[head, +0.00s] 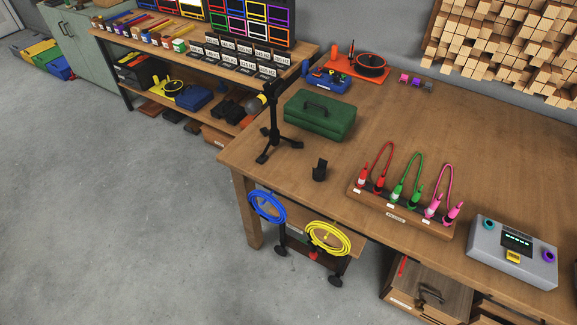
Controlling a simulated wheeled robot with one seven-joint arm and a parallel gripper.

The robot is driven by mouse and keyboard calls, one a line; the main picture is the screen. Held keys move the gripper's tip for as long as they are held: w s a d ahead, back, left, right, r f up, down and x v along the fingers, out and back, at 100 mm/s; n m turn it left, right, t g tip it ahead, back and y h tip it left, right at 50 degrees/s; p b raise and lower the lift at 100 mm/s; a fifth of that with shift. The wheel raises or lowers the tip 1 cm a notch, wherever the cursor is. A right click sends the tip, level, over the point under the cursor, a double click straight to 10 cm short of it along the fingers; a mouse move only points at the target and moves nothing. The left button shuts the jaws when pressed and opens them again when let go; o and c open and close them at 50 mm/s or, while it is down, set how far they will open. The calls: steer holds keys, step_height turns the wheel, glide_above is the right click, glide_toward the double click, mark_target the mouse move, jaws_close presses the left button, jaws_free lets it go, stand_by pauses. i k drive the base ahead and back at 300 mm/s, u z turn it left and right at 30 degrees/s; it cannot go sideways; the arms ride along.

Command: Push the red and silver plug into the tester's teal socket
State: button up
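A wooden rack (408,222) near the bench's front edge holds red, green and pink looped leads, with plugs standing upright in it. The red plug at its left end (362,178) has a pale, silver-looking band. The other red plug (380,185) beside it looks darker at its lower part. The grey tester (500,262) lies to the right of the rack. Its teal socket (488,224) is at the upper left of its face and appears empty. A purple socket (548,256) is at its right. My gripper is not in view.
A small black holder (320,170), a black tripod (274,130) and a green toolbox (320,113) stand left of the rack. Blue (267,206) and yellow (328,238) cable coils hang at the bench's front. The bench top (440,130) behind the rack is clear.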

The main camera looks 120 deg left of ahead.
mark_target(362, 180)
steer(key=u, duration=4.3)
steer(key=i, duration=1.65)
